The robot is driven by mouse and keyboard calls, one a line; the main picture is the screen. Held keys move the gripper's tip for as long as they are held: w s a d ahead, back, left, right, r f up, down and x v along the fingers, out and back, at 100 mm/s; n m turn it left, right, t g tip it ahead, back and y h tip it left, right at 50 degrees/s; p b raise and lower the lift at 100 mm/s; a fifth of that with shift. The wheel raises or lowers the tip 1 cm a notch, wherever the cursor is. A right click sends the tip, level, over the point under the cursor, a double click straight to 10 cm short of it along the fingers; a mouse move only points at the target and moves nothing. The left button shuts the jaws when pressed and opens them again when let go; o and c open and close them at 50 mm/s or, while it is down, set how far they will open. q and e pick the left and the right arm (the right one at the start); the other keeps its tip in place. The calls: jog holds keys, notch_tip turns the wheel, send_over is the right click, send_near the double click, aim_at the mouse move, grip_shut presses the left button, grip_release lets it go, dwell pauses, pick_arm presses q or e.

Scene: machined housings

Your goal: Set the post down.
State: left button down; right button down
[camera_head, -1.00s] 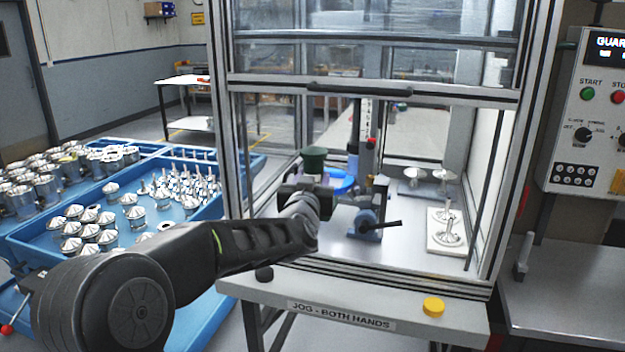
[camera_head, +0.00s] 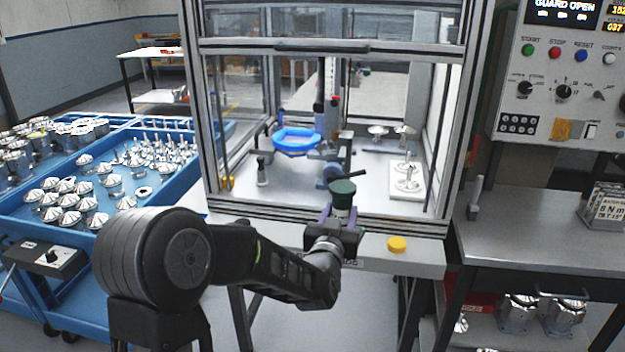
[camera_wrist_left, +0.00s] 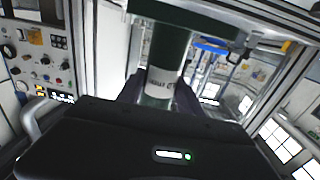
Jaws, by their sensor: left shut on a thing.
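The post's lower end is hidden by the gripper. My right gripper is not in view.
Inside the enclosure stand a blue bowl-like ring (camera_head: 296,141), a small clamp with a dark lever (camera_head: 335,176) and a white plate (camera_head: 406,184) with metal parts. A yellow button (camera_head: 397,244) is on the front ledge. The enclosure's front floor (camera_head: 290,195) has bare room.

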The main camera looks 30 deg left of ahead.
pick_arm(q)
jog(key=s+d+f+m+h, duration=0.1)
jog(key=s+d+f+h, duration=0.1)
jog(key=d+f, duration=0.4)
jog(key=s+d+f+m+h, duration=0.2)
jog(key=d+f+h, duration=0.1)
jog(key=d+f, duration=0.3)
jog(key=shift+d+t, duration=0.3)
jog(key=shift+d, duration=0.1)
jog(key=shift+r, duration=0.1)
